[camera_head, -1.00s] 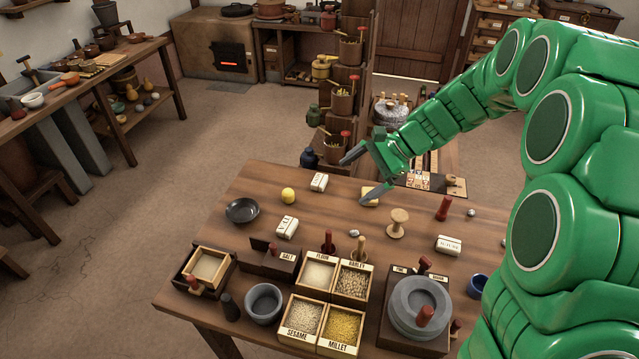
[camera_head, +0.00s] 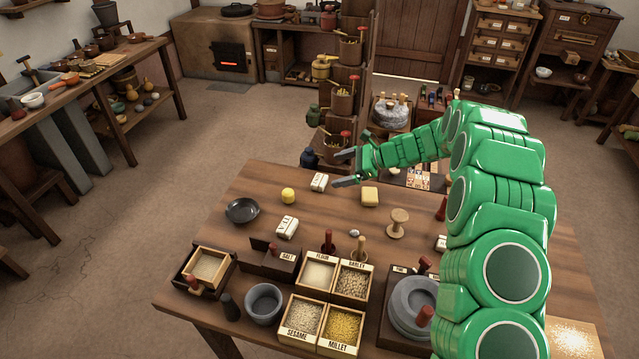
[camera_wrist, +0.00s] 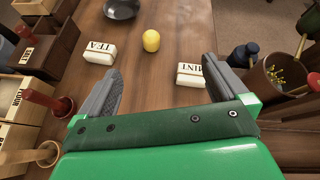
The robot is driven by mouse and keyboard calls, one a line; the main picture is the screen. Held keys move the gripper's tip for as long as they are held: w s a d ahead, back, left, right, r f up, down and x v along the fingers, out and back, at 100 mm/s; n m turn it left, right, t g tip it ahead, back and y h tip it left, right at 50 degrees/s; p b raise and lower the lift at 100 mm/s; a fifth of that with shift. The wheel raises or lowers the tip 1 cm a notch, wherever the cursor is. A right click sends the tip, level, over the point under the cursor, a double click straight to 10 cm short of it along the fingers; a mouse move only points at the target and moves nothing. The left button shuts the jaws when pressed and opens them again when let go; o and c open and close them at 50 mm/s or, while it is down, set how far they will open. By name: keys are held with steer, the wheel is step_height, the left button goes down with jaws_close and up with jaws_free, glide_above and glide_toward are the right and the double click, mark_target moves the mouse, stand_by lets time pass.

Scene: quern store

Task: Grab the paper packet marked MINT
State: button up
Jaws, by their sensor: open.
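The white paper packet marked MINT (camera_head: 319,182) lies flat near the far edge of the table. In the wrist view the MINT packet (camera_wrist: 190,75) shows its lettering upside down, just inside the tip of the right finger. My gripper (camera_head: 341,168) is open and empty, a little right of the packet in the head view. In the wrist view my gripper (camera_wrist: 158,78) has its jaws wide apart, with bare wood between them. I cannot tell how high the fingers are above the table.
A similar packet marked TEA (camera_wrist: 99,52) lies beyond the left finger. A yellow round object (camera_head: 288,195) sits left of the MINT packet. A yellow block (camera_head: 370,197), a wooden spool (camera_head: 397,222) and a dark bowl (camera_head: 242,211) stand on the table. Shelves with pots rise behind.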

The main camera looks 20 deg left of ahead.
mark_target(320, 179)
steer(key=w+f+m, duration=0.1)
steer(key=w+f, duration=0.1)
steer(key=f, duration=0.1)
steer(key=w+a+f+m+t, duration=0.1)
steer(key=w+f, duration=0.1)
steer(key=f, duration=0.1)
steer(key=w+f+m+y, duration=0.1)
steer(key=w+f, duration=0.1)
steer(key=f, duration=0.2)
steer(key=shift+w+a+f+m+t, duration=0.15)
steer(key=shift+a+m+t, duration=0.1)
steer(key=shift+m+t, duration=0.15)
steer(key=shift+r+x, duration=0.15)
steer(key=shift+x, duration=1.8)
steer(key=shift+r+x, duration=0.15)
steer(key=shift+x, duration=1.8)
steer(key=shift+a, duration=0.1)
steer(key=c, duration=1)
steer(key=shift+o, duration=0.2)
steer(key=shift+r, duration=0.1)
steer(key=shift+r, duration=0.6)
steer(key=shift+s+r, duration=0.2)
steer(key=shift+r, duration=0.9)
steer(key=s+d+r, duration=0.6)
steer(key=s+r, duration=0.3)
steer(key=s, duration=0.3)
steer(key=shift+s+r, duration=0.2)
steer(key=shift+r, duration=0.05)
